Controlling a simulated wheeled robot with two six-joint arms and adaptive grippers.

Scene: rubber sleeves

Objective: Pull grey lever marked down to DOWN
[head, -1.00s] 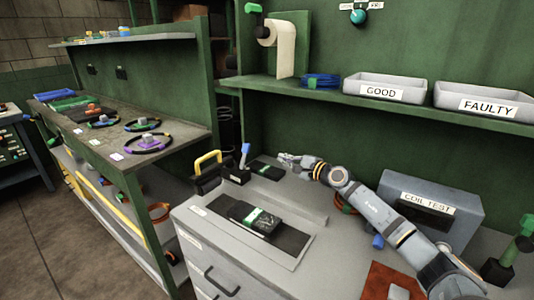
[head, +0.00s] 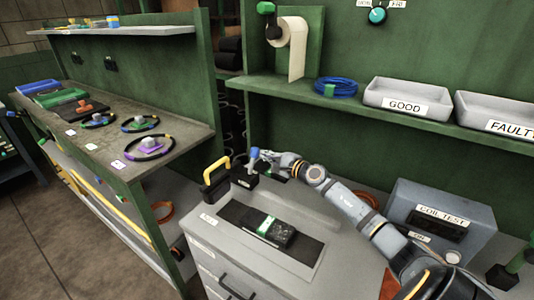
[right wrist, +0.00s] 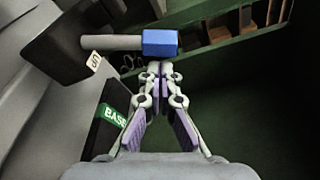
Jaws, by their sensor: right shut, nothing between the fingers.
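The grey lever (right wrist: 110,42) with a blue grip (right wrist: 160,43) sticks out of a black box (right wrist: 66,35) in the right wrist view. A white label (right wrist: 94,61), seemingly reading UP, is beside its shaft. In the head view the blue grip (head: 254,154) stands up above the black box (head: 244,179). My right gripper (head: 265,155) is shut and empty, just right of the grip. In the right wrist view its fingertips (right wrist: 160,68) are right by the blue grip; I cannot tell whether they touch. My left gripper is not in view.
A yellow-handled black thing (head: 216,178) stands left of the lever box. A dark mat (head: 232,212) with a green-labelled black block (head: 276,231) lies in front. The COIL TEST box (head: 440,222) is at right. A shelf with trays (head: 405,98) runs above.

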